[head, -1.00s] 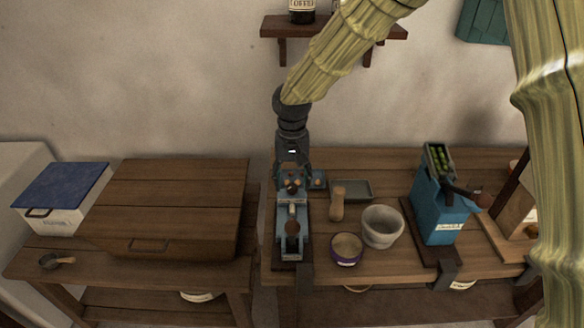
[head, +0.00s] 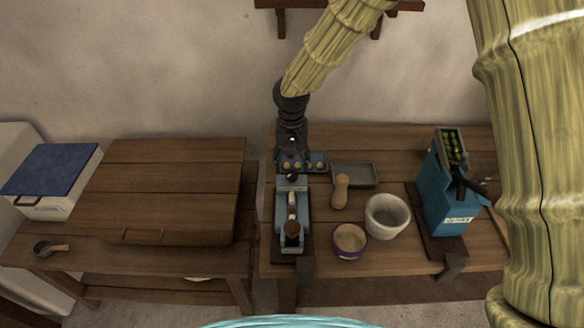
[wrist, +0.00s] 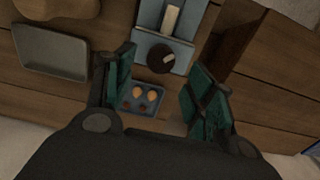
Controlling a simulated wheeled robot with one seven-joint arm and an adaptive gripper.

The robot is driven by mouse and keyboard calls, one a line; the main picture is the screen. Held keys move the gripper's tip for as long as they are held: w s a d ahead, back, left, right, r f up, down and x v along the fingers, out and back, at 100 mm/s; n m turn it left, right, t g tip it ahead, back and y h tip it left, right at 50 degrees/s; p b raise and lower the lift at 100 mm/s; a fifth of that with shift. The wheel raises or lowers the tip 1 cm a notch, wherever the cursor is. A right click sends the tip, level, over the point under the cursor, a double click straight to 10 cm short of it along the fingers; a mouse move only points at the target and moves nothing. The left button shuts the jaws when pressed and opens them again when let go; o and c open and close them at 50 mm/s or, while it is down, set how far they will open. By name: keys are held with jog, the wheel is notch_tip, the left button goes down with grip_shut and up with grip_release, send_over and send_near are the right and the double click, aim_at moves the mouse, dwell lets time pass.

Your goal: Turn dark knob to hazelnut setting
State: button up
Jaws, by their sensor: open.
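The dark knob (wrist: 160,58) is round with a pale mark on its edge and sits at the end of a blue device (wrist: 182,15). In the head view the blue device (head: 281,213) stands on the bench below my arm. My gripper (wrist: 162,66) is open, with one green-padded finger on each side of the knob in the wrist view. I cannot tell whether either finger touches it. In the head view my gripper (head: 291,160) is over the far end of the device. A small blue tray (wrist: 128,106) with brown nut-like pieces lies beside the knob. No setting label is readable.
A grey tray (head: 355,175), a wooden pestle (head: 340,192), a stone mortar (head: 387,226) and a purple bowl (head: 349,252) stand right of the device. A blue grinder (head: 437,205) is farther right. A wooden box (head: 165,190) is on the left bench.

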aim_at(292, 174)
jog(key=shift+s+d+f, duration=0.1)
jog(key=shift+s+f, duration=0.25)
jog(key=shift+f, duration=0.35)
jog(key=shift+w+f+p, duration=0.15)
jog(key=shift+f+p, duration=0.3)
jog(key=shift+f, duration=0.6)
jog(key=c, duration=1.1)
